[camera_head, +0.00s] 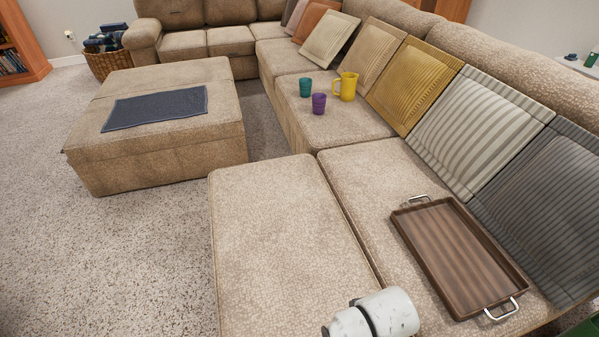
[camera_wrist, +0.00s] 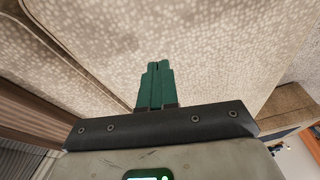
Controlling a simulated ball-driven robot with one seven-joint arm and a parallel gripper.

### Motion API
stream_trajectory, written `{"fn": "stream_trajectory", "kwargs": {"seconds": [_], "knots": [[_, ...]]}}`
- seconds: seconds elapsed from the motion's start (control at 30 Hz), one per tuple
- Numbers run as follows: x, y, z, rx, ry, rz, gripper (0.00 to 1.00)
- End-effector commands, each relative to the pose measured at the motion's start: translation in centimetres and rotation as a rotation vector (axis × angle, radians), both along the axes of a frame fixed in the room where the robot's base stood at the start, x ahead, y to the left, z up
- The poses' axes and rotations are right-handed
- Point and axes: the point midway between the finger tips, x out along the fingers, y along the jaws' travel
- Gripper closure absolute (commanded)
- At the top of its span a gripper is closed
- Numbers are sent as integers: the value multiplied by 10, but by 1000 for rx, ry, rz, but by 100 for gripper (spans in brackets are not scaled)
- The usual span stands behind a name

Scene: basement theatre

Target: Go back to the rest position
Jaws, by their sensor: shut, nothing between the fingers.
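My gripper (camera_wrist: 154,85) shows in the wrist view, with its green fingers shut together and nothing between them. Beige patterned sofa fabric (camera_wrist: 230,50) fills most of the view behind the fingers. In the head view, a white speckled part of my arm (camera_head: 385,313) shows at the bottom, over the near sofa seat (camera_head: 275,235). The gripper fingers are not visible in the head view.
A wooden tray (camera_head: 460,258) with metal handles lies on the right seat. Teal (camera_head: 305,87) and purple (camera_head: 319,103) cups and a yellow mug (camera_head: 346,86) stand on the middle seat. An ottoman (camera_head: 170,150) bears a dark cloth (camera_head: 155,108). Carpet (camera_head: 90,260) is clear at left.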

Motion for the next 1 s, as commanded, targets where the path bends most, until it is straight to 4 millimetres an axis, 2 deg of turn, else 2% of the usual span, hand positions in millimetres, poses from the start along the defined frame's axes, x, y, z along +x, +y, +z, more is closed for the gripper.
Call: {"fn": "stream_trajectory", "kwargs": {"seconds": [0.03,0.2,0.5,0.67,0.9,0.93,1.0], "knots": [[-11,-25,7,3,-25,-27,100],[-40,-83,32,-7,-107,-74,100],[-92,-150,73,-60,-209,-137,100],[-130,-154,44,-74,-64,-141,100],[-201,-162,9,-94,170,-159,100],[-197,-161,24,-93,159,-158,100],[-196,-161,37,-93,154,-157,100]]}}
